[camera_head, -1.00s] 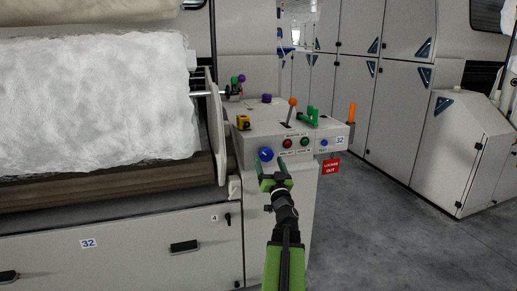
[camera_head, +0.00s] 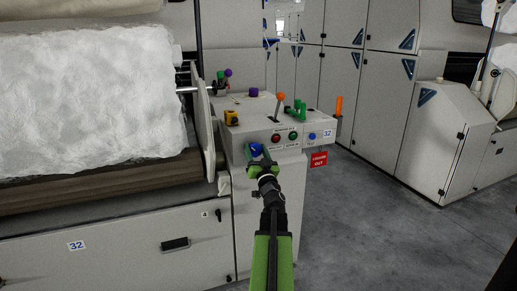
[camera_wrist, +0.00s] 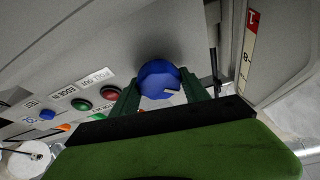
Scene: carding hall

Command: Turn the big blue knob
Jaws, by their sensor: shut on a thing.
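The big blue knob (camera_head: 255,149) is on the front face of the control box (camera_head: 292,157), at its left end. My green gripper (camera_head: 262,157) reaches up to it from below in the head view and partly covers it. In the wrist view the blue knob (camera_wrist: 160,80) sits between the two dark green fingers of my gripper (camera_wrist: 163,98). The fingers are shut on it from both sides. A pale notch shows on the knob's face.
A red button (camera_head: 276,138), a green button (camera_head: 293,135) and a small blue button (camera_head: 312,136) lie right of the knob. An orange-topped lever (camera_head: 281,97) and green handle (camera_head: 296,108) stand on top. A red tag (camera_head: 319,159) hangs at the right. Floor is clear to the right.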

